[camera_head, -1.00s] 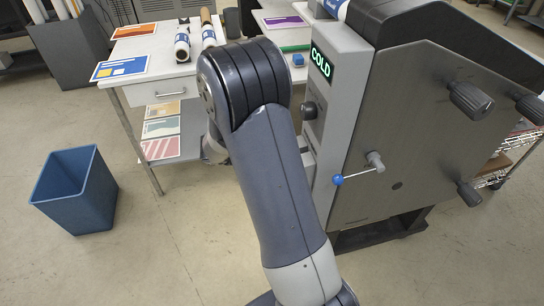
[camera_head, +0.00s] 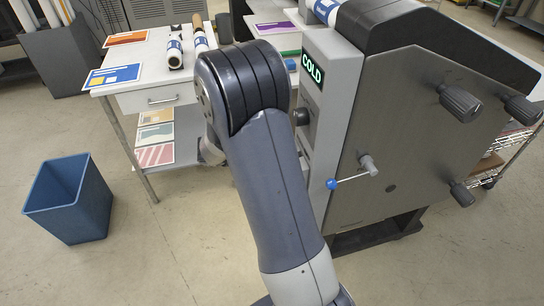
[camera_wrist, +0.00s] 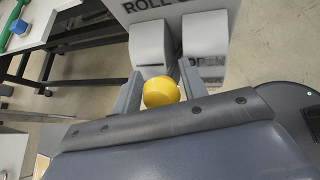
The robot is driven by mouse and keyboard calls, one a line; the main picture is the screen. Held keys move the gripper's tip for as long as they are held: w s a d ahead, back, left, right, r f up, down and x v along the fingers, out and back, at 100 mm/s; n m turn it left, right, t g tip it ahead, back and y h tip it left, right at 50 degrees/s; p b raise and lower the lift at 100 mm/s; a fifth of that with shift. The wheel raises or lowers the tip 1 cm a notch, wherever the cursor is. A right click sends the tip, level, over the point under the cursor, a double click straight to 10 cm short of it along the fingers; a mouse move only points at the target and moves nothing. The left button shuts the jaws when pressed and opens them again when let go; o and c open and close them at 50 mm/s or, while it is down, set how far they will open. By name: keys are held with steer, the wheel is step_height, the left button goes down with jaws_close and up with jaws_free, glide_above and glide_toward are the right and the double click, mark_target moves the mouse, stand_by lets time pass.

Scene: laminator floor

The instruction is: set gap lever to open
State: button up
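The machine (camera_head: 420,135) stands at the right in the head view. A thin lever with a blue ball (camera_head: 331,184) is on its side. In the wrist view a sign (camera_wrist: 160,8) reads "ROLL" and is cut by the top and by grey parts. An "OPEN" label (camera_wrist: 205,62) shows behind my right finger. A yellow knob (camera_wrist: 161,92), perhaps the gap lever's end, lies between the two fingers of my gripper (camera_wrist: 161,72). The fingers are spread on either side of it; I cannot tell if they touch it. My arm hides the gripper in the head view.
A lit "COLD" display (camera_head: 312,70) and a dark knob (camera_head: 301,117) are on the machine's front. Several big knobs stick out of its side. A white table (camera_head: 135,65) with rolls and prints stands behind. A blue bin (camera_head: 68,200) is at the left. The floor between is clear.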

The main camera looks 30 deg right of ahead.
steer(key=shift+o, duration=1)
steer(key=b+v, duration=0.1)
steer(key=v, duration=1)
steer(key=shift+s+d+f, duration=0.1)
steer(key=shift+f, duration=0.05)
steer(key=p+x, duration=0.1)
steer(key=x, duration=0.9)
steer(key=shift+d+f, duration=0.2)
steer(key=shift+d, duration=0.05)
steer(key=shift+f, duration=0.1)
steer(key=shift+a, duration=0.15)
